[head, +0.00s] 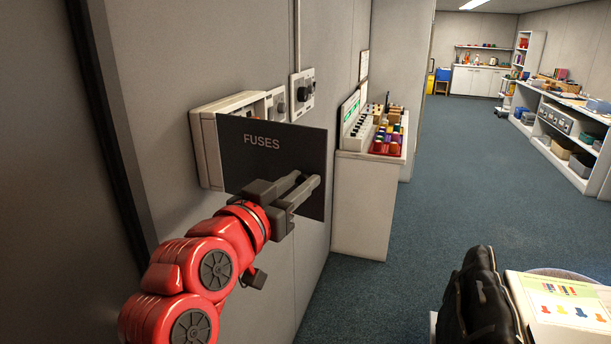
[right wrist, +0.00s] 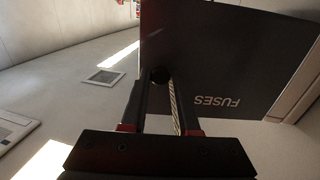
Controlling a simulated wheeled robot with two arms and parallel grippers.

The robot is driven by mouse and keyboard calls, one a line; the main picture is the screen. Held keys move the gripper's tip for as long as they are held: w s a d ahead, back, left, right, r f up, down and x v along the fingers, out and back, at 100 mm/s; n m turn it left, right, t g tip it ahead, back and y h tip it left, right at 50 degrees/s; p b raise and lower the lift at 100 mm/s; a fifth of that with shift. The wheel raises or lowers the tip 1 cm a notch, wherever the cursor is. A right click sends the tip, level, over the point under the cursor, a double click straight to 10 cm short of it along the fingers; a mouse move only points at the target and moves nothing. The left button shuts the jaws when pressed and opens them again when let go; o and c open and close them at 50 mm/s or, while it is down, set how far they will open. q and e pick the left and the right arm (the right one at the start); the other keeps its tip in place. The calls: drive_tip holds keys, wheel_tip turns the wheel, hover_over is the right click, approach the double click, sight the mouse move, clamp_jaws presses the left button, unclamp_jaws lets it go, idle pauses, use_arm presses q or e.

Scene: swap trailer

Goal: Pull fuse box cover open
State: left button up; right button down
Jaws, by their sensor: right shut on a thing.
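The fuse box cover (head: 262,158) is a dark flat panel lettered "FUSES". It stands out at an angle from the white fuse box (head: 208,150) on the wall, and hides part of that box's front. My right gripper (head: 306,182) reaches in on the red arm and is shut on the cover's dark knob near its right edge. In the right wrist view the cover (right wrist: 215,65) fills the upper right, and the dark round knob (right wrist: 160,75) sits between the fingertips. My left gripper is not in view.
Wall switches (head: 303,92) are mounted beyond the fuse box. A white cabinet (head: 362,205) with colourful items stands along the wall. A black bag (head: 478,300) and a table with a printed sheet (head: 568,302) are at the lower right. The blue carpet between is clear.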

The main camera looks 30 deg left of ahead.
drive_tip(key=shift+s+a, duration=0.1)
drive_tip(key=shift+s, duration=0.1)
idle(0.3)
drive_tip(key=c, duration=0.7)
unclamp_jaws()
drive_tip(key=shift+w, duration=0.1)
